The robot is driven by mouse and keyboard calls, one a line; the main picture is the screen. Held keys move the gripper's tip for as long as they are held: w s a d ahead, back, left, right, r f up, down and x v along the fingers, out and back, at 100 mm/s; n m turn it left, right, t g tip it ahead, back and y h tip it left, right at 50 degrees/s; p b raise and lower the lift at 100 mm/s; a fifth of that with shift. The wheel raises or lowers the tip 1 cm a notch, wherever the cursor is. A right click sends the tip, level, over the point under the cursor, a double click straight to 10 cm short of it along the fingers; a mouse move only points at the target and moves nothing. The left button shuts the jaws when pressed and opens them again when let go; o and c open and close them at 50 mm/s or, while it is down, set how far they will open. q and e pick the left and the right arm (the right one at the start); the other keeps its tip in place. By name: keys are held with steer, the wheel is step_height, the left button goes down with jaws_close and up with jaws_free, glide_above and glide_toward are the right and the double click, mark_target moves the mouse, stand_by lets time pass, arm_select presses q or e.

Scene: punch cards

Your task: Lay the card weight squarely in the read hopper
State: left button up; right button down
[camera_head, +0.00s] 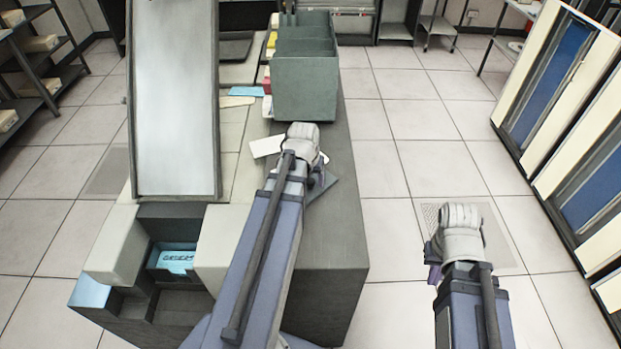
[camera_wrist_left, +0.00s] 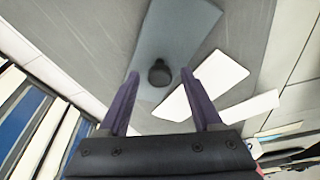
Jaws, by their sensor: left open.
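The card weight, a flat grey plate (camera_wrist_left: 180,30) with a dark round knob (camera_wrist_left: 159,73), lies on the dark tabletop in the left wrist view. In the head view only an edge of the plate (camera_head: 327,190) shows beside my left wrist. My left gripper (camera_wrist_left: 160,76) is open, its two purple fingers on either side of the knob in the picture; I cannot tell their height above it. My right gripper (camera_head: 432,274) hangs over the floor at the right, its fingers mostly hidden. The card machine has a pocket with blue cards (camera_head: 177,258); I cannot tell whether this is the read hopper.
A large sloped metal panel (camera_head: 175,95) rises from the machine at the left. White cards (camera_wrist_left: 205,88) lie close by the weight. A green-grey card rack (camera_head: 305,85) stands behind my left gripper. Tall cabinets (camera_head: 570,110) line the right; the floor between is clear.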

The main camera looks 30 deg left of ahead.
mark_target(309, 196)
arm_select(q)
steer(key=p+v, duration=1)
steer(key=v, duration=0.1)
steer(key=shift+s, duration=0.1)
steer(key=s+d+m+g, duration=0.1)
steer(key=d+m, duration=0.2)
steer(key=d, duration=1.1)
steer(key=shift+s+f, duration=0.15)
steer(key=shift+f, duration=0.15)
steer(key=shift+o, duration=0.2)
steer(key=s+d+m+g, duration=0.2)
steer(key=s+d, duration=0.5)
steer(key=d, duration=0.7)
steer(key=shift+m, duration=0.9)
steer(key=shift+s, duration=0.1)
